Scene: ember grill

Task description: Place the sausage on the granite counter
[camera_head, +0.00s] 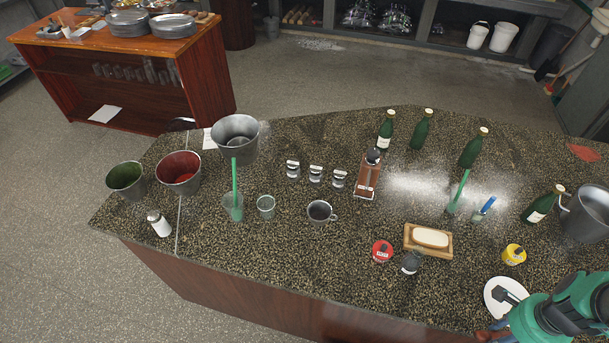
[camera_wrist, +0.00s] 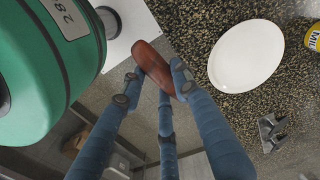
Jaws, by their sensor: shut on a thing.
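The sausage (camera_wrist: 152,62), reddish brown and slightly curved, is between the blue fingers of my gripper (camera_wrist: 155,77) in the wrist view. My gripper is shut on it, with finger pads on both sides. The granite counter (camera_wrist: 202,22), dark and speckled, lies to the right of the sausage there. The sausage shows against grey floor and pale surfaces, outside the counter's edge in that picture. In the head view the granite counter (camera_head: 270,245) fills the middle, and my green arm is at the lower right corner, largely hiding the gripper and sausage.
A white plate (camera_head: 503,297) lies near my arm; it also shows in the wrist view (camera_wrist: 246,55). A yellow can (camera_head: 514,254), a butter dish (camera_head: 428,240), a red tin (camera_head: 382,251) and a dark jar (camera_head: 411,262) are nearby. The counter's front left stretch is mostly clear.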

